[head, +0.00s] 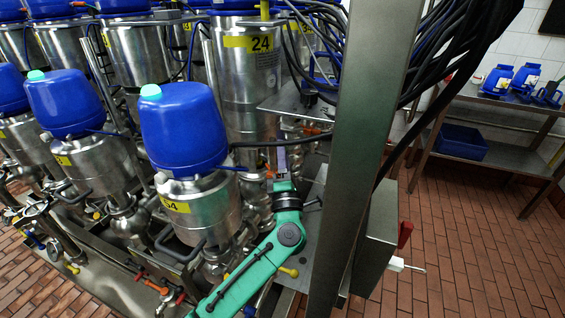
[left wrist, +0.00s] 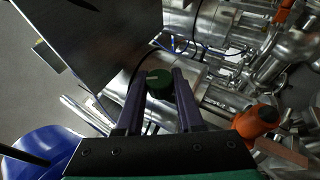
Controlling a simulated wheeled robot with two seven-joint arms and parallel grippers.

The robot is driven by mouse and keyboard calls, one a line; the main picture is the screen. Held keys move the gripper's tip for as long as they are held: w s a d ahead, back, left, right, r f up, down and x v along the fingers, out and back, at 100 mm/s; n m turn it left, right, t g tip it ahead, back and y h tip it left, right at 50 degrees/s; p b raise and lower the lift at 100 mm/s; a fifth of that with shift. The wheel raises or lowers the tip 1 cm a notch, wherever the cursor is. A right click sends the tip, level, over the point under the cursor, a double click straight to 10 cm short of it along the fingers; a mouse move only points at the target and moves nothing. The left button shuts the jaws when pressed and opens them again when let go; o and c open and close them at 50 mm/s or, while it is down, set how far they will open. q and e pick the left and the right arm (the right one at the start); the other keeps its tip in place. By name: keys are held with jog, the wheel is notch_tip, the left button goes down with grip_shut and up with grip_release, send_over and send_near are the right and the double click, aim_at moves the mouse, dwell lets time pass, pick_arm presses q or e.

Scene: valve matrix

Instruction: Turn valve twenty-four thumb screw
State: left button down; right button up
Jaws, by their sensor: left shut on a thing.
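Valve twenty-four (head: 250,85) is a tall steel cylinder with a yellow label reading 24, at the upper middle of the head view. My left gripper (head: 281,160), on its green arm, reaches up in front of the valve's lower part. In the left wrist view, my left gripper (left wrist: 160,85) has its two dark fingers on either side of a small round green knob (left wrist: 158,80), which looks like the thumb screw. The gripper is shut on it. In the head view the knob is hidden by the gripper and pipework. My right gripper is not in view.
A blue-capped valve (head: 184,130) stands close left of my left arm. A steel post (head: 362,150) rises close on the right, with black cables (head: 445,50) behind. An orange knob (left wrist: 257,121) lies right of the fingers in the left wrist view. Tiled floor at right is clear.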

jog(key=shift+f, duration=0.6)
pick_arm(q)
jog(key=shift+r, duration=0.15)
jog(key=c, duration=0.5)
grip_release()
jog(key=shift+c, duration=0.2)
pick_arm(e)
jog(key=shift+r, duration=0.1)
